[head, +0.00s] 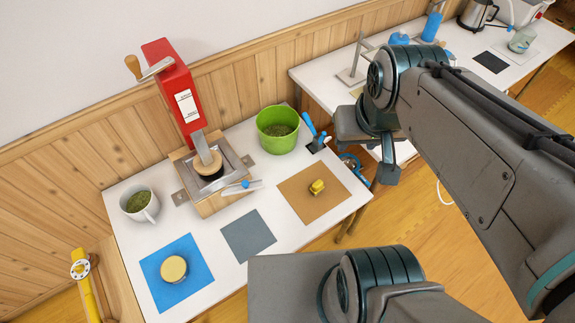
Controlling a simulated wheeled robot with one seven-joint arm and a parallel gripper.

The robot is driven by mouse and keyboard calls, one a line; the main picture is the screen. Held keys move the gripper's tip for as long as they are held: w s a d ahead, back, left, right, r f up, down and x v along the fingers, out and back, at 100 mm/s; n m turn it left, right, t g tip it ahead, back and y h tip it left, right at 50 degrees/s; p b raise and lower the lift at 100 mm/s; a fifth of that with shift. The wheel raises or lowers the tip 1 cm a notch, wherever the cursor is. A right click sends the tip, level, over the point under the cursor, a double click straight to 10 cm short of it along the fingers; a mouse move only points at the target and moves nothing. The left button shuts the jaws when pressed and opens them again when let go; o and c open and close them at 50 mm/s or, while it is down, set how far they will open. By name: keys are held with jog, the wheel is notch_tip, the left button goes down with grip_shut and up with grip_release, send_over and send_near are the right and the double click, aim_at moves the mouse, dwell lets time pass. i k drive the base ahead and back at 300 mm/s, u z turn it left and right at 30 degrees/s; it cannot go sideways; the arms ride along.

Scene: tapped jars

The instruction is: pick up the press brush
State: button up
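Two blue-handled tools are in view, and I cannot tell for sure which is the press brush. One blue-handled tool (311,125) stands tilted in a small black holder (317,145) right of the green bucket. A flat pale tool with a blue part (241,187) lies at the front edge of the red press (181,95). My gripper (388,174) hangs at the right, past the table's right edge and apart from both tools. Its fingertips are not clear enough to tell open from shut, and I see nothing held.
The white table (200,232) also holds a green bucket (277,118), a mug (140,205), a blue mat (153,268) with a round-lidded jar (174,269), a grey mat (248,236) and a brown mat (295,207) with a yellow object (317,187). A second table (318,78) stands behind my arm.

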aim_at(317, 188)
jog(key=u, duration=0.45)
jog(key=k, duration=1.1)
jog(key=z, duration=0.55)
jog(key=i, duration=1.35)
jog(key=u, duration=0.5)
